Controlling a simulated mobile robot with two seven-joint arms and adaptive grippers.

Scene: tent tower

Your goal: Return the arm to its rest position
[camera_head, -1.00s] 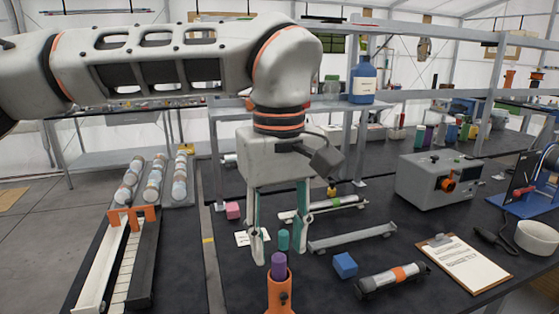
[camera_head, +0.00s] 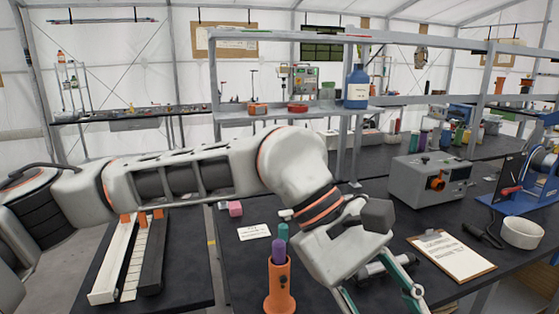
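My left arm comes in from the left and reaches across the table. Its gripper (camera_head: 378,298) is tilted at the bottom right of the middle, with its two fingers spread apart and nothing seen between them. The fingertips are near the lower edge of the picture. An orange holder (camera_head: 279,287) with a purple cylinder (camera_head: 278,250) upright in its top stands left of the gripper. A teal cylinder (camera_head: 283,232) shows just behind the purple one. My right gripper is not in view.
A pink cube (camera_head: 235,208) and a white card (camera_head: 254,232) lie on the dark table. A clipboard (camera_head: 452,256), a tape roll (camera_head: 521,233) and a grey box device (camera_head: 430,179) are on the right. A rack with rails (camera_head: 115,268) is at the left. A shelf stands behind.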

